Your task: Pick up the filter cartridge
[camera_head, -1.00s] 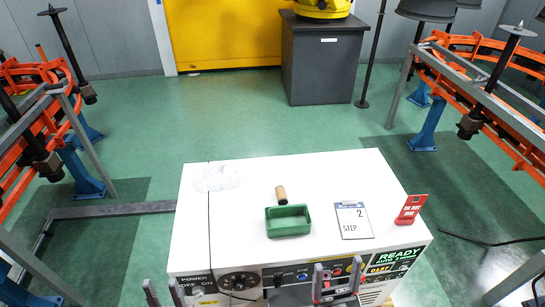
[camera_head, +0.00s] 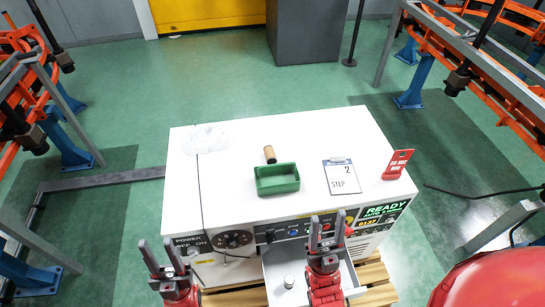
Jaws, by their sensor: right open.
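A short brown cylinder (camera_head: 269,154) lies on the white machine top (camera_head: 225,170), behind the green tray. A small pale cylinder (camera_head: 288,281) stands in a drawer (camera_head: 276,260) pulled out of the machine's front. I cannot tell which cylinder is the filter cartridge. My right gripper (camera_head: 328,234) is open and empty, its fingers pointing up the picture in front of the control panel, right of the pale cylinder. My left gripper (camera_head: 157,260) is open and empty at the machine's front left, apart from both cylinders. My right arm hides part of the drawer.
A green tray (camera_head: 277,187), a clipboard (camera_head: 342,184) marked "STEP 2" and a red sign (camera_head: 398,164) stand or lie on the machine top. A clear crumpled bag (camera_head: 205,139) lies at the back left. A wooden pallet (camera_head: 375,281) shows below. Orange racks stand on both sides.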

